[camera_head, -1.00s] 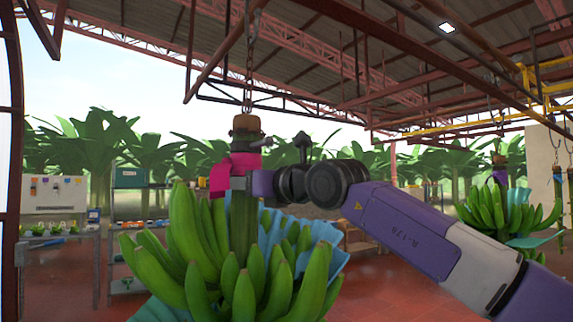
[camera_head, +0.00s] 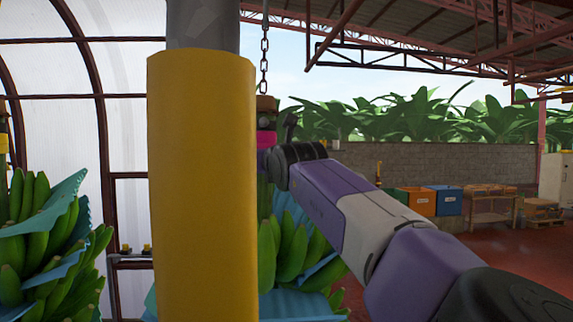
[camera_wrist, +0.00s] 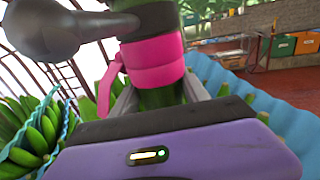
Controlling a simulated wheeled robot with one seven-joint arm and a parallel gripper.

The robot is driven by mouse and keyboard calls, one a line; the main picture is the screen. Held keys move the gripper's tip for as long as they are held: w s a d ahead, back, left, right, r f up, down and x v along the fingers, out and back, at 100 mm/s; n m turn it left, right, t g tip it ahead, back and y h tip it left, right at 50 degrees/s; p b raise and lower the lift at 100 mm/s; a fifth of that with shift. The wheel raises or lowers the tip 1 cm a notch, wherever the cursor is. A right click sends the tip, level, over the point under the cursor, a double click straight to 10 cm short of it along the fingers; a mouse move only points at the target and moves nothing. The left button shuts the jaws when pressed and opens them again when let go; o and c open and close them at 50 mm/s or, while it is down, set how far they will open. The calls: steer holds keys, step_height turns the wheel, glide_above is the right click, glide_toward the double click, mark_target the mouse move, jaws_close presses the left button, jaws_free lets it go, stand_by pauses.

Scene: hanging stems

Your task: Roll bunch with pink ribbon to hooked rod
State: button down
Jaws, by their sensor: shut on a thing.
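The banana bunch (camera_head: 290,250) with the pink ribbon (camera_head: 266,139) hangs from a chain (camera_head: 264,50), partly hidden behind a thick yellow post. In the wrist view the pink ribbon (camera_wrist: 152,65) is wrapped around the stem just above my gripper. My gripper (camera_wrist: 160,97) is shut on the green stem, with one finger on each side. In the head view the fingers are hard to make out beside the post, and my arm reaches in from the lower right. I cannot pick out the hooked rod in either view.
The yellow post (camera_head: 200,190) with a grey top stands close in front, left of centre. Another bunch (camera_head: 40,240) with blue sheets hangs at the left. Orange and blue bins (camera_head: 448,200) and a wooden table stand by a wall at the right.

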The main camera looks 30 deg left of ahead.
steer(key=shift+s+a+b, duration=0.2)
steer(key=shift+a+b, duration=0.1)
steer(key=shift+a, duration=0.1)
steer(key=shift+s+a, duration=0.25)
steer(key=shift+a, duration=0.05)
steer(key=c, duration=0.6)
jaws_free()
steer(key=shift+a, duration=0.1)
